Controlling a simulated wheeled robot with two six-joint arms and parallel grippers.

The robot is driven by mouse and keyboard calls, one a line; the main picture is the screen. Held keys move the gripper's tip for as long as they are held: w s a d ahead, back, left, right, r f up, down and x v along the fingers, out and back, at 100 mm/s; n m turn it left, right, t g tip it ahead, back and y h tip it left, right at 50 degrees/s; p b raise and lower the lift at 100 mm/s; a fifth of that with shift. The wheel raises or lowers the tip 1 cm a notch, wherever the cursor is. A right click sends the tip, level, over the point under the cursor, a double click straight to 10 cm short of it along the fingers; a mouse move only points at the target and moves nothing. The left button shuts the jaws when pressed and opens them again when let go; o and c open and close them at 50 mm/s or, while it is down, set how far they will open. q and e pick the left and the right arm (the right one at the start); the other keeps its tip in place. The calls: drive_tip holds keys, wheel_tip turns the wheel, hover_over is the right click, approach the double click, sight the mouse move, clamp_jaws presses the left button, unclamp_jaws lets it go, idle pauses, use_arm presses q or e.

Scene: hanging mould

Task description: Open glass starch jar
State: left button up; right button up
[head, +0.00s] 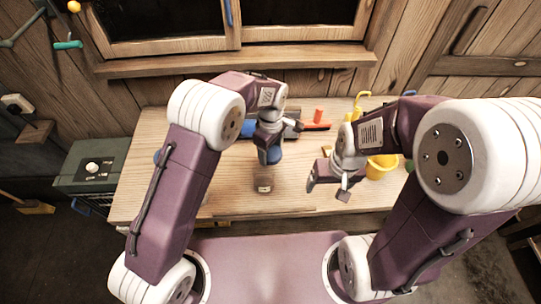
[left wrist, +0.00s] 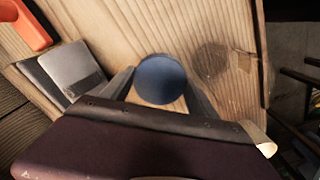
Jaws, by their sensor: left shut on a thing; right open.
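The glass starch jar (head: 264,184) stands on the wooden table, a small brownish see-through jar with a pale label. It also shows in the left wrist view (left wrist: 210,57), right of a round blue lid (left wrist: 160,79). My left gripper (left wrist: 160,92) is shut on this lid, one finger on each side. In the head view the lid (head: 270,154) is under my left gripper (head: 269,146), behind the jar and apart from it in the picture. My right gripper (head: 328,187) is open and empty over the table, right of the jar.
A yellow pot (head: 381,166) stands right of my right gripper. An orange item (head: 318,119) and a blue item (head: 247,130) lie at the back. A flat grey metal item (left wrist: 72,69) lies left of the lid. The table front left of the jar is clear.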

sight(271, 158)
use_arm(q)
drive_tip(key=shift+f+p, duration=0.35)
drive_tip(key=shift+f, duration=1.7)
drive_tip(key=shift+f, duration=0.1)
drive_tip(key=o, duration=1.3)
wheel_tip(271, 158, up, 12)
drive_tip(key=shift+r+b, duration=0.2)
drive_tip(key=shift+b, duration=0.4)
drive_tip(key=s+a+f+m, duration=0.1)
drive_tip(key=s+a+m, duration=0.2)
drive_tip(key=s+a, duration=0.2)
drive_tip(key=s+a+f+m, duration=0.1)
drive_tip(key=s+a+m, duration=0.2)
drive_tip(key=a, duration=0.6)
drive_tip(key=s+a+f+m+t, duration=0.1)
drive_tip(key=s+a+m, duration=0.3)
drive_tip(key=s+a, duration=0.3)
drive_tip(key=shift+s+f, duration=0.15)
drive_tip(key=shift+s, duration=0.45)
